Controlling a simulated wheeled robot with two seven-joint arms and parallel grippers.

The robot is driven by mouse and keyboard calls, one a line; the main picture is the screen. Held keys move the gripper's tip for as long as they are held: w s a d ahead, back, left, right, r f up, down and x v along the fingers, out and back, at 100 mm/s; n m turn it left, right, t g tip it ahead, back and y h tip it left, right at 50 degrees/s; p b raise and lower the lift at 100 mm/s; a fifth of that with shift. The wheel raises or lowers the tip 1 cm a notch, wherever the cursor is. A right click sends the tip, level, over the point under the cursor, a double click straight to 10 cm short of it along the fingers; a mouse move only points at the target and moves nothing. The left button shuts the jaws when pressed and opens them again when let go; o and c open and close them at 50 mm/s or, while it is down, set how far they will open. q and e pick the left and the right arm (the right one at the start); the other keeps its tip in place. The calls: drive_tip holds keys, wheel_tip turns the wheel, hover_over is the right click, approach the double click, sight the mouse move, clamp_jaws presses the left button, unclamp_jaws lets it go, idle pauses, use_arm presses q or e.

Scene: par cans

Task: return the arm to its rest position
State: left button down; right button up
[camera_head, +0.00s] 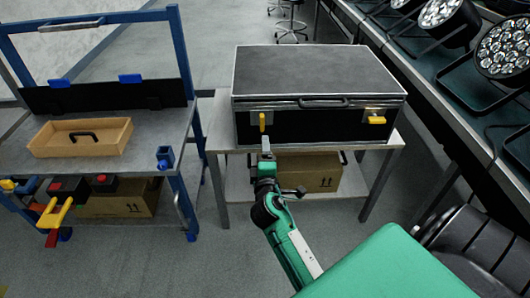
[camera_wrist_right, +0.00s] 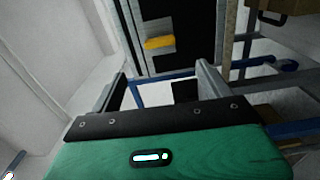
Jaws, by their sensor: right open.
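My right arm (camera_head: 292,255), green with dark joints, reaches forward from the lower right in the head view. Its gripper (camera_head: 266,145) is in front of the black case (camera_head: 315,75), just below the case's left yellow latch (camera_head: 263,121). In the right wrist view the two fingers of the gripper (camera_wrist_right: 162,85) are spread with nothing between them. A yellow latch (camera_wrist_right: 158,43) shows beyond the fingers, apart from them. The left latch points down and the right yellow latch (camera_head: 375,120) lies sideways. The case lid is down. My left gripper is in neither view.
The case stands on a light table (camera_head: 394,140) with a cardboard box (camera_head: 308,170) below. At left is a blue-framed workbench (camera_head: 178,120) with a wooden tray (camera_head: 112,147). Round stage lights (camera_head: 505,50) sit on a long bench at right. Grey floor is free between the tables.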

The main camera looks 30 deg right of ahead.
idle(0.3)
